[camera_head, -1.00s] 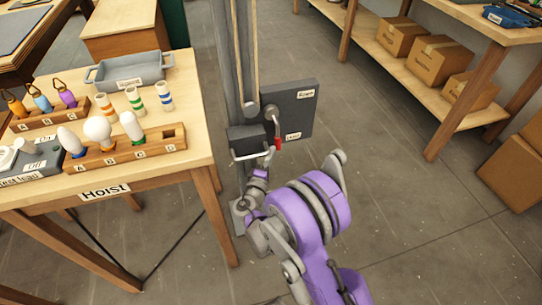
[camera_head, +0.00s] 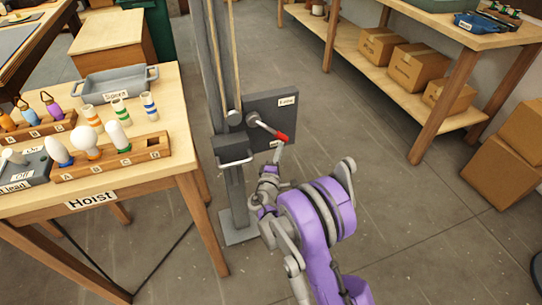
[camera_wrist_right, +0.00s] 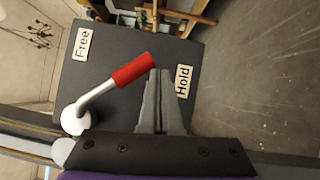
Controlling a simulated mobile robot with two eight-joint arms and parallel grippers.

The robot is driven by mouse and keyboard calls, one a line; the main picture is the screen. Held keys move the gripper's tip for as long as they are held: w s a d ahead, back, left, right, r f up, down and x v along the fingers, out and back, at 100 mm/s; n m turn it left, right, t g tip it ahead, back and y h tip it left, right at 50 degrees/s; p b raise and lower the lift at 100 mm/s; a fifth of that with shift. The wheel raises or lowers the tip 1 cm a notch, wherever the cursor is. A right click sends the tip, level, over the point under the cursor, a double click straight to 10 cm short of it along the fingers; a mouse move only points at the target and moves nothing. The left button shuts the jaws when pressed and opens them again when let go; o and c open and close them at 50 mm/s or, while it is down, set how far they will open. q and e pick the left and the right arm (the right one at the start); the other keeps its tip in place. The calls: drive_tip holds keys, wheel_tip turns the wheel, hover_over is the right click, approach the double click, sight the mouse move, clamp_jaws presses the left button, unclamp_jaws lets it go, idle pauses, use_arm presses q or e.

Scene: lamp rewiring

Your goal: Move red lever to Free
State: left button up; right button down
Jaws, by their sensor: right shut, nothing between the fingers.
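The red-handled lever (camera_head: 282,137) is on a dark panel (camera_head: 262,105) fixed to the grey post. Its white arm runs from the pivot down and right in the head view, so it stands between the two labels. The Free label (camera_head: 286,101) is at the panel's upper right, and the Hold label (camera_head: 276,143) is low, partly hidden. My right gripper (camera_head: 279,155) is just below the handle. In the right wrist view, its shut, empty fingers (camera_wrist_right: 159,73) are beside the red handle (camera_wrist_right: 135,69), on the Hold side; whether they touch it is unclear. My left gripper is out of view.
A wooden table (camera_head: 170,95) marked Hoist stands at left with a grey tray (camera_head: 115,82), a bulb rack (camera_head: 112,158) and coloured parts. A crank-like bar (camera_head: 236,163) sits beside the panel on the post. Shelving with cardboard boxes (camera_head: 412,65) is at right; open floor lies between.

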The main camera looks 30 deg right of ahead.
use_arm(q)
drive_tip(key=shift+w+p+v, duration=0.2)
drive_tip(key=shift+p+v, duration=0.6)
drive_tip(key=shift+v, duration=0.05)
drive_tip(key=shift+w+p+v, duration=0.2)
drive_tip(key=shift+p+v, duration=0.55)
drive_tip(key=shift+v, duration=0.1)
use_arm(e)
drive_tip(key=s+d+r+n, duration=0.1)
drive_tip(key=d+r, duration=0.4)
drive_tip(key=r, duration=0.1)
drive_tip(key=shift+r+n+t, duration=0.3)
drive_tip(key=shift+r+t, duration=0.05)
drive_tip(key=shift+t, duration=0.05)
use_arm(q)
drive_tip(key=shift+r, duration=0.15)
use_arm(e)
drive_tip(key=shift+s, duration=0.1)
drive_tip(key=shift+f, duration=0.1)
